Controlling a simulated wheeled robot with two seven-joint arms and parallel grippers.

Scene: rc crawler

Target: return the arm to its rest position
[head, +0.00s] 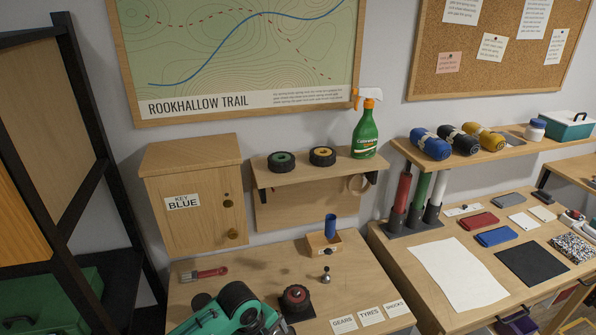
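A key cabinet (193,196) and a shelf (315,169) with two wheels and a spray bottle (365,131) stand behind the bench. A screwdriver-like red tool (204,274), a small wooden box (323,243) and labelled cards (370,316) lie on it. A second bench is at right.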

